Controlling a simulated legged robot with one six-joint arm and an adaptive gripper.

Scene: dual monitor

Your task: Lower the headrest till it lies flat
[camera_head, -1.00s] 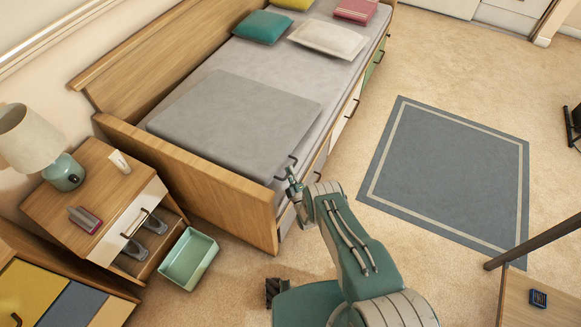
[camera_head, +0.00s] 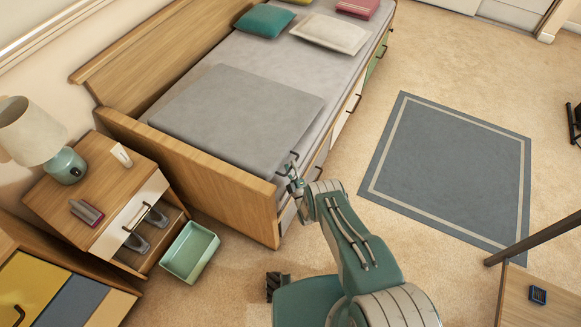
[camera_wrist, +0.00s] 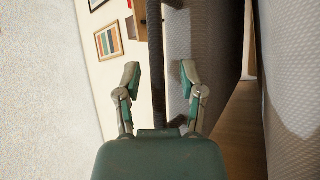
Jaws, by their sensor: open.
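The headrest (camera_head: 235,115) is a grey padded panel at the near end of the bed in the head view. It looks slightly raised; its exact tilt is hard to tell. A dark handle (camera_head: 289,159) sits at its right corner. My gripper (camera_head: 293,178) is at that handle. In the wrist view, my gripper (camera_wrist: 160,74) is open, with one finger on each side of a dark bar (camera_wrist: 156,35) that looks like the handle. The fingers appear apart from the bar.
The wooden bed end (camera_head: 190,175) stands left of my arm. A nightstand (camera_head: 90,220) with a lamp (camera_head: 35,135) and an open drawer is at left, beside a green bin (camera_head: 190,251). A blue rug (camera_head: 450,170) covers open floor at right.

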